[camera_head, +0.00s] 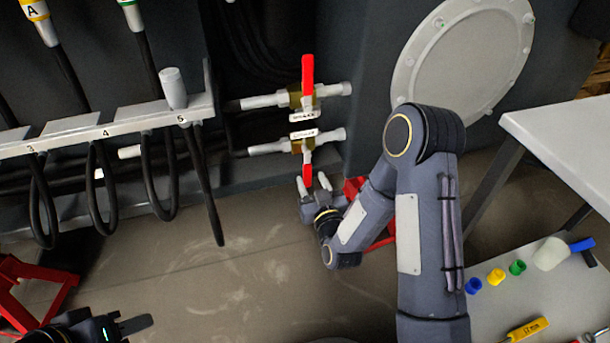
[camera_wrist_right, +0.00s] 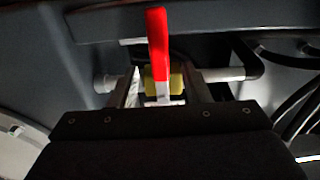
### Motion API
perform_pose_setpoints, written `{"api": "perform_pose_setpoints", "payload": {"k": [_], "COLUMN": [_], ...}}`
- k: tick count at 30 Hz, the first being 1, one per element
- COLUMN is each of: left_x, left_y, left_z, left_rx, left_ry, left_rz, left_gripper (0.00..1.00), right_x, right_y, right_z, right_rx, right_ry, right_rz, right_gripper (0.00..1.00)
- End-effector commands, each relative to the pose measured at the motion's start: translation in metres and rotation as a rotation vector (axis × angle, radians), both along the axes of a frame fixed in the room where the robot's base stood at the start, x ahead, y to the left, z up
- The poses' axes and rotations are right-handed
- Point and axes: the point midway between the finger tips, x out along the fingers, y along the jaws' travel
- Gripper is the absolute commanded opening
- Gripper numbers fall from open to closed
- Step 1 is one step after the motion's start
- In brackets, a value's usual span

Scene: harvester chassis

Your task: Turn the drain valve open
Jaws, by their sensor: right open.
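Two brass valves sit on grey horizontal pipes. The upper valve's red lever (camera_head: 307,75) points up, across its pipe. The lower valve's red lever (camera_head: 307,165) points down, across its pipe. Each has a small white label, too small to read, so I cannot tell which is the drain valve. My right gripper (camera_head: 313,184) is open at the lower lever's end. In the right wrist view a red lever (camera_wrist_right: 158,40) stands between the open fingers, with a brass valve body (camera_wrist_right: 176,80) behind; contact is unclear. My left gripper (camera_head: 120,326) is low at the left, partly cut off.
A grey bracket (camera_head: 110,122) with hanging black hoses is left of the valves. A round bolted cover (camera_head: 465,50) is at upper right. A red stand (camera_head: 384,235) is partly behind my right arm. A white table (camera_head: 565,135) stands right, above a surface with coloured caps (camera_head: 495,277).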

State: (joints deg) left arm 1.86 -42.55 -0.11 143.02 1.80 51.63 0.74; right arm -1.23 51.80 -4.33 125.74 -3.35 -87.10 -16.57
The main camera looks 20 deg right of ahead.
Motion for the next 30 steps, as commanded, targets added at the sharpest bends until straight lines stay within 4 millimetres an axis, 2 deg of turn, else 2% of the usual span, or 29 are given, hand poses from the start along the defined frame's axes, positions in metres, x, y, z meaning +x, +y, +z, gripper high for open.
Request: {"api": "perform_pose_setpoints", "payload": {"k": [3,9,19,29,30], "left_x": [0.0,0.0,0.0,0.0,0.0], "left_y": [0.0,0.0,0.0,0.0,0.0], "left_z": [-0.006,-0.011,-0.011,-0.011,-0.011], "left_rx": [0.0,0.0,0.0,0.0,0.0], "left_ry": [0.0,0.0,0.0,0.0,0.0], "left_rz": [0.0,0.0,0.0,0.0,0.0], "left_gripper": [0.36,0.36,0.36,0.36,0.36], "right_x": [0.02,0.042,0.047,0.047,0.047], "right_y": [0.0,0.001,0.002,0.001,0.001], "right_z": [-0.001,-0.001,0.0,0.0,0.0], "right_rx": [0.001,0.001,0.001,0.001,0.001], "right_ry": [-0.004,-0.001,0.001,0.001,0.001], "right_rz": [-0.001,-0.001,0.0,0.0,0.0], "right_gripper": [0.43,0.43,0.43,0.01,0.0]}}
